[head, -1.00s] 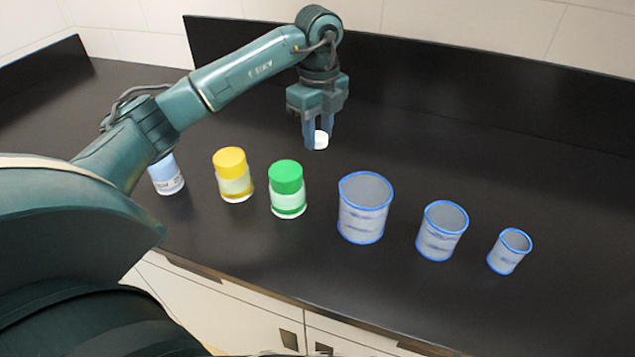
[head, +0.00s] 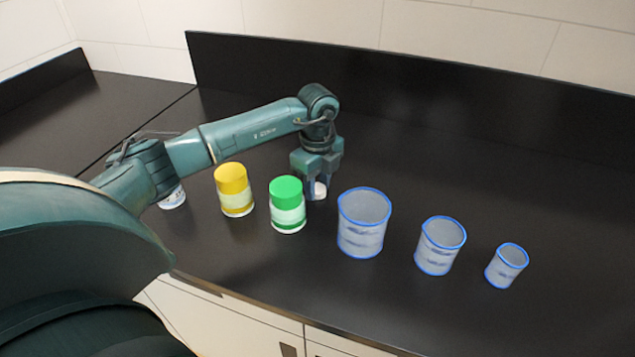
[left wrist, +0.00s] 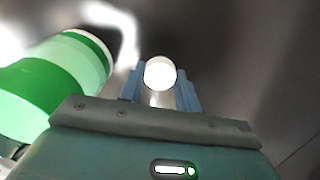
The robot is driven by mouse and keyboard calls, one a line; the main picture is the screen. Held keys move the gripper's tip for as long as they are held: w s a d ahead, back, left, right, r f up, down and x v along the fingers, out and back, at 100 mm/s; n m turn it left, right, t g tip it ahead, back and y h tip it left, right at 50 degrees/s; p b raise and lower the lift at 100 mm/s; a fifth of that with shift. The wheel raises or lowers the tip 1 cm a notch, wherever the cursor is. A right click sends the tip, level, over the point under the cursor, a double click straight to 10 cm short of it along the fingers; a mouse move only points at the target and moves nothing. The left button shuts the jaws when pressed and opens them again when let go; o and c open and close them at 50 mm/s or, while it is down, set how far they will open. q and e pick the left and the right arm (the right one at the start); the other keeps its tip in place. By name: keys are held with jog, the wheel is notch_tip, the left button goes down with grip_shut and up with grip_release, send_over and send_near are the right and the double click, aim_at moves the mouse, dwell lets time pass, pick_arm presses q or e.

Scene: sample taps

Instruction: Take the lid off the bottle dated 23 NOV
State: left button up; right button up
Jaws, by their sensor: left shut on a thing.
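My left gripper (head: 317,191) points down behind and to the right of the green-lidded bottle (head: 287,215). It is shut on a small white lid (head: 320,189), which also shows as a pale disc between the blue fingers in the left wrist view (left wrist: 160,73). I cannot tell whether the lid touches the counter. A yellow-lidded bottle (head: 234,195) stands upright left of the green one. A third, pale labelled bottle (head: 173,199) is at the far left, its top hidden by my left arm. I cannot read a date on any bottle. My right gripper is not in view.
Three blue-rimmed grey containers stand to the right, large (head: 364,237), medium (head: 438,255) and small (head: 506,270). The black counter (head: 450,160) behind them is clear up to the raised back edge. The green bottle (left wrist: 60,75) is close beside the gripper in the wrist view.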

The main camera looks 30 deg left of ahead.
aim_at(317, 189)
pick_arm(q)
jog(key=shift+f, duration=0.15)
jog(key=o, duration=1.1)
jog(key=shift+c, duration=0.2)
notch_tip(317, 189, up, 12)
jog(key=b, duration=0.1)
jog(key=shift+r+b, duration=0.2)
jog(key=shift+b, duration=0.1)
jog(key=shift+s, duration=0.1)
